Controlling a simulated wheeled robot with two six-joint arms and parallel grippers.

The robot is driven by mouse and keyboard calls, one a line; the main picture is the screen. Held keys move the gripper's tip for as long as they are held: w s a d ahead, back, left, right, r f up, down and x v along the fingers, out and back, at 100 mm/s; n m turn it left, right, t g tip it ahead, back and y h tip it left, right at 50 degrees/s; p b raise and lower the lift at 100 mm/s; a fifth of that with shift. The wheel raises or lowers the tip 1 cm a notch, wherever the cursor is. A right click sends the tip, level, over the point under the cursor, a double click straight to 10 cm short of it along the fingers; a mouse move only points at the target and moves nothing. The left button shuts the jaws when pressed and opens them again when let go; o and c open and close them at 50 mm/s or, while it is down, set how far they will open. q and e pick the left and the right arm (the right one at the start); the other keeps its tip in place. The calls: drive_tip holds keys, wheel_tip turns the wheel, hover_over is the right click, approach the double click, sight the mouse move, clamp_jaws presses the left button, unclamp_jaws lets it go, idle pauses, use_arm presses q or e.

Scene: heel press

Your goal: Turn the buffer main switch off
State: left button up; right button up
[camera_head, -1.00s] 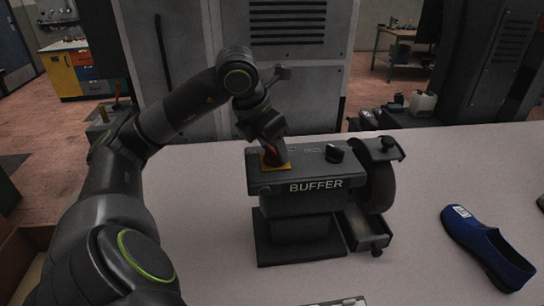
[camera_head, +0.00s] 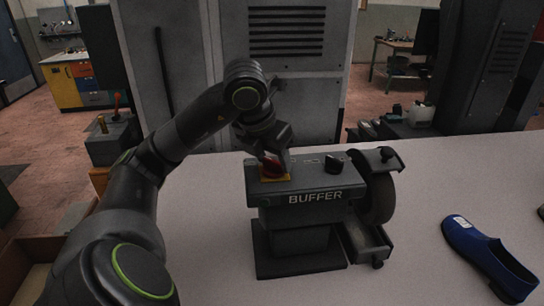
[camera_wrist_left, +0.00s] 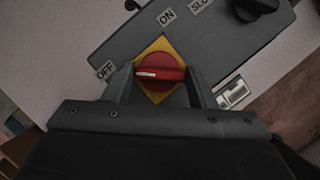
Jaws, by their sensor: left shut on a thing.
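The buffer (camera_head: 315,197) is a dark grey machine on the table, with a wheel at its right end. Its main switch is a red knob (camera_head: 271,167) on a yellow plate, at the left of the top face. My left gripper (camera_head: 274,157) reaches down onto it, one finger on each side, shut on the knob. In the left wrist view the red knob (camera_wrist_left: 160,72) sits between the fingers. Its white mark points left, towards the OFF label (camera_wrist_left: 105,70). The ON label (camera_wrist_left: 167,16) lies above. My right gripper is not in view.
A black knob (camera_head: 333,162) stands on the buffer's top, right of the switch. The buffing wheel (camera_head: 379,190) is further right. A blue shoe (camera_head: 488,257) lies at the table's right. The table front left of the buffer is bare. A grey cabinet (camera_head: 290,75) stands behind.

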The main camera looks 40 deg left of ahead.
use_arm(q)
drive_tip(key=o, duration=1)
drive_tip(key=shift+r, duration=0.1)
drive_tip(key=shift+p+v, duration=2.9)
drive_tip(key=shift+v, duration=5.75)
